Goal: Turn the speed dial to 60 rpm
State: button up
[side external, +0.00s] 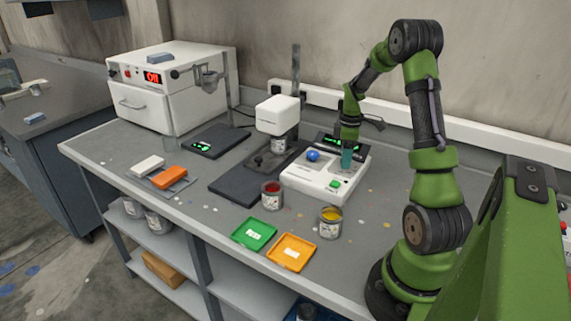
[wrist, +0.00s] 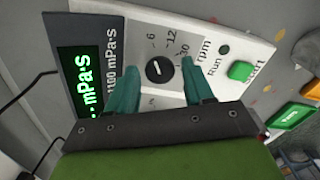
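The speed dial (wrist: 158,70) is a round black knob with a light mark, on a grey panel printed with 6, 12, 30 and rpm. The mark's exact setting is too small to read, and a 60 label is not visible. My gripper (wrist: 160,66) is open, its two teal fingers on either side of the dial with gaps showing. In the side view, my gripper (side external: 347,160) points down at the white instrument (side external: 310,182) and hides the dial. The display (wrist: 85,80) glows green, reading mPa·s.
Cans of red (side external: 271,196) and yellow paint (side external: 329,223), and green (side external: 254,234) and orange trays (side external: 291,251), stand in front.

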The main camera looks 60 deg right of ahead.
jog(key=c, duration=0.8)
jog(key=shift+m, duration=0.4)
jog(key=m, duration=1.6)
jog(key=shift+m, duration=0.3)
jog(key=m, duration=0.6)
jog(key=shift+m, duration=0.3)
